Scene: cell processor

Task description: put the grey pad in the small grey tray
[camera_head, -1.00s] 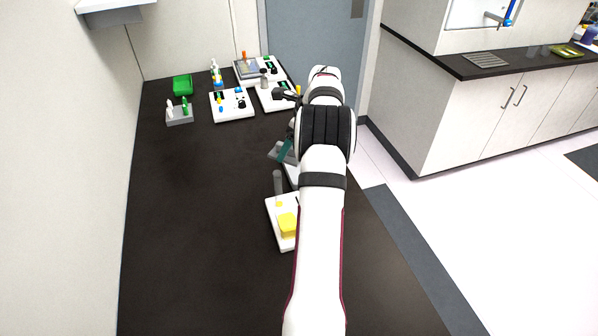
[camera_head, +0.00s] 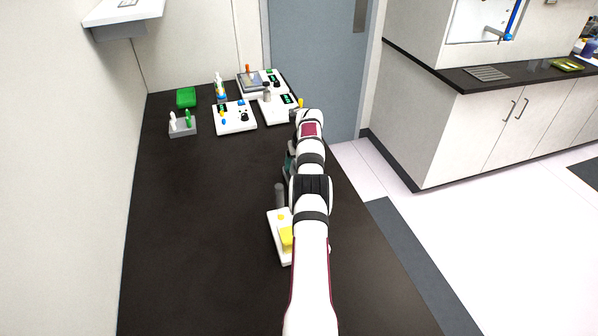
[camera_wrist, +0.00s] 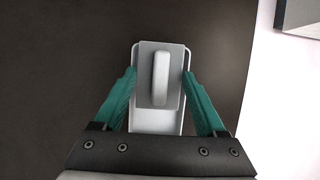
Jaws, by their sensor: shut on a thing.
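The grey pad (camera_wrist: 173,92), a flat square plate with a pale raised handle (camera_wrist: 160,78), is between the teal fingers of my gripper (camera_wrist: 160,74) in the wrist view. The fingers are shut on its two sides. The small grey tray (camera_wrist: 155,123), a pale rounded rectangle, lies under the pad and shows around its edges. I cannot tell whether the pad touches the tray or hangs just above it. In the head view my gripper (camera_head: 290,160) is mostly hidden behind my arm, and the pad and tray are hidden there.
A white base (camera_head: 276,243) with a yellow block (camera_head: 287,238) and a grey post (camera_head: 280,195) stands nearer on the dark bench. White devices (camera_head: 234,119), a grey rack (camera_head: 182,127) and a green tray (camera_head: 186,97) stand at the far end. The bench's left side is clear.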

